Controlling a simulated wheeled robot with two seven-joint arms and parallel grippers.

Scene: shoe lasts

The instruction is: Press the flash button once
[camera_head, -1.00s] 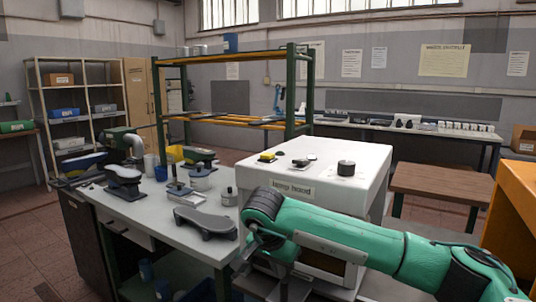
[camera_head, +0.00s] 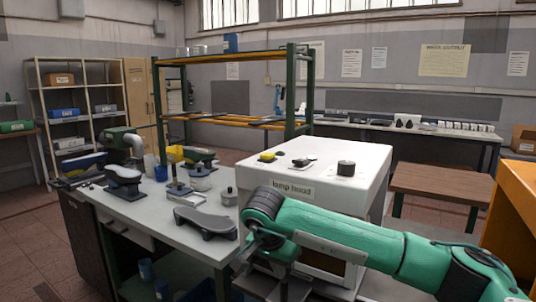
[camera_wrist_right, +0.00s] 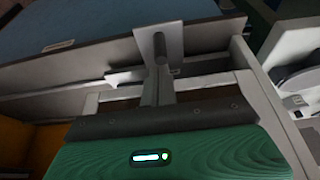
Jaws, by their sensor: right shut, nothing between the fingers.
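The white lamp head box (camera_head: 325,167) stands right of the bench, with a "lamp head" label on its front. On its top are a yellow button (camera_head: 267,156) at the left, a small dark control (camera_head: 301,162) in the middle and a black round knob (camera_head: 346,168) at the right. No flash marking is readable. My right arm crosses in front of the box, below its top. My right gripper shows in the wrist view (camera_wrist_right: 160,47), shut and empty, away from the yellow button. My left gripper is not in view.
The grey bench (camera_head: 150,208) left of the box carries several shoe lasts and tools, including a dark last (camera_head: 205,221) near its front edge. A green-framed rack (camera_head: 290,90) stands behind. A brown-topped table (camera_head: 440,184) and an orange cabinet (camera_head: 515,205) stand at the right.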

